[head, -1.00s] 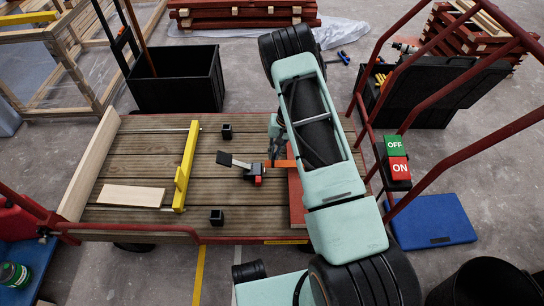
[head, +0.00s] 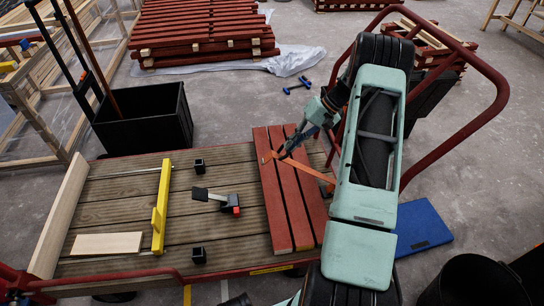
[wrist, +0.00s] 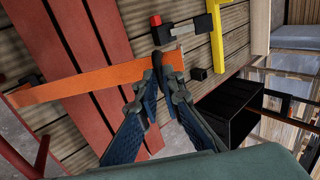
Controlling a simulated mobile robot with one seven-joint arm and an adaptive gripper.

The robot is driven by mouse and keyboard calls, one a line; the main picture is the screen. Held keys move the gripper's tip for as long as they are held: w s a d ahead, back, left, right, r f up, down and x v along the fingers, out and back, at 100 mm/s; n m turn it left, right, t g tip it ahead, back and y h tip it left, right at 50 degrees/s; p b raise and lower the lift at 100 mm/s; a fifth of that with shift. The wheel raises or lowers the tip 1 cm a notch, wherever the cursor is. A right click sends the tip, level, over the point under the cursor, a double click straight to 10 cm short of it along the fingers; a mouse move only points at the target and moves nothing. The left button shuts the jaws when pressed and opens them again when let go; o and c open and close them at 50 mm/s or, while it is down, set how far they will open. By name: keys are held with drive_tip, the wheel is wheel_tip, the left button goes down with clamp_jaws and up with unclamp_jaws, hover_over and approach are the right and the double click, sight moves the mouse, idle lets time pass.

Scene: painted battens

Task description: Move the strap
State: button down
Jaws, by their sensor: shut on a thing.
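The strap (head: 312,171) is a flat orange band. It lies slantwise across several red-painted battens (head: 291,217) at the right part of the plank-topped cart. In the wrist view the strap (wrist: 85,83) runs over the battens (wrist: 107,32), and its far end passes the edge near a dark fitting. My gripper (head: 281,153) is low over the battens' far half. In the wrist view its fingertips (wrist: 157,68) are shut on the strap near one end. Part of the strap's other end is hidden behind my arm in the head view.
On the cart lie a black clamp with a red tip (head: 216,200), a yellow bar (head: 161,212), small black blocks (head: 199,255) and a pale board (head: 107,244). A black bin (head: 150,122) stands behind. A red handrail (head: 487,120) rises at the right.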

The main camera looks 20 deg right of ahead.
drive_tip(key=d, duration=0.2)
drive_tip(key=shift+s+d+r, duration=0.25)
drive_tip(key=shift+s+d, duration=0.1)
drive_tip(key=shift+s, duration=0.05)
drive_tip(key=c, duration=2.5)
unclamp_jaws()
drive_tip(key=shift+f, duration=0.15)
drive_tip(key=shift+c, duration=0.2)
drive_tip(key=o, duration=0.5)
drive_tip(key=shift+w+a, duration=0.1)
drive_tip(key=v, duration=1.2)
